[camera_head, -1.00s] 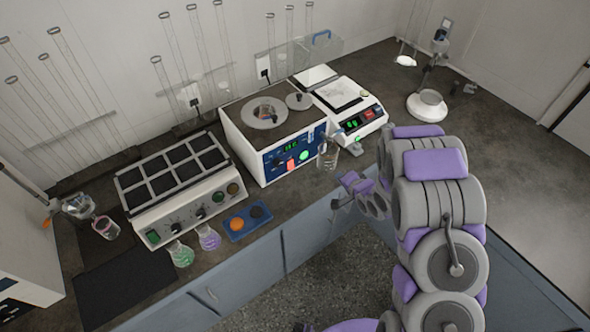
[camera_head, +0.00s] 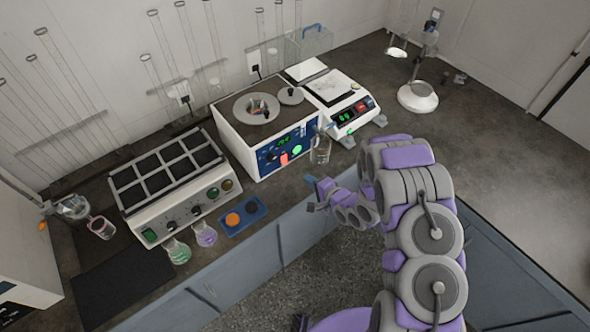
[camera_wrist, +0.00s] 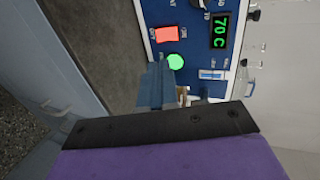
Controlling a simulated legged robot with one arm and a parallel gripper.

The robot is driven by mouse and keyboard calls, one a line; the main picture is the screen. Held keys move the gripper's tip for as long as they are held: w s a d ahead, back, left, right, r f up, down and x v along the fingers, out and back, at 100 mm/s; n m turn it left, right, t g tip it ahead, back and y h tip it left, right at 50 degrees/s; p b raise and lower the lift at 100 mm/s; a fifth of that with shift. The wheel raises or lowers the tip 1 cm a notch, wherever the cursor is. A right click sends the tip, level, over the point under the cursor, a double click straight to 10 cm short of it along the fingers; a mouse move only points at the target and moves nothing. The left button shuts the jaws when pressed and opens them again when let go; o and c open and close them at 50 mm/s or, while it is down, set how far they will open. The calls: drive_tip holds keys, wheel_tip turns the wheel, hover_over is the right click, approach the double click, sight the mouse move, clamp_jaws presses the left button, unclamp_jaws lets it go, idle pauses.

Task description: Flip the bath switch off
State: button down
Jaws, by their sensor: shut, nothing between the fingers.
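The bath (camera_head: 244,139) is a white box with a grey top and a round opening, standing on the counter. Its blue front panel carries a red rocker switch (camera_head: 284,159), a round green light (camera_head: 297,149) and a green display. In the wrist view the red switch (camera_wrist: 167,34) shows sideways and lit, close to the green light (camera_wrist: 176,61); the display (camera_wrist: 220,30) seems to read 70 C. My gripper (camera_head: 311,184) is shut and empty, in front of and below the panel, near the counter edge. Its blue fingers (camera_wrist: 155,86) show just below the green light, apart from the switch.
A glass beaker (camera_head: 320,151) stands at the bath's right front corner. A balance (camera_head: 338,98) is to the right. A block heater (camera_head: 170,178), two flasks (camera_head: 178,251) and a blue tray (camera_head: 260,215) are to the left. The counter strip before the bath is mostly clear.

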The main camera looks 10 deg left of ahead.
sight(283, 159)
drive_tip(key=x, duration=1.3)
drive_tip(key=shift+w+a+f+b, duration=0.1)
drive_tip(key=shift+w+a+b, duration=0.1)
drive_tip(key=shift+w+b, duration=0.2)
drive_tip(key=shift+s+f, duration=0.1)
drive_tip(key=shift+a, duration=0.1)
drive_tip(key=shift+r+p, duration=0.8)
drive_tip(key=shift+r, duration=0.15)
drive_tip(key=shift+r, duration=0.15)
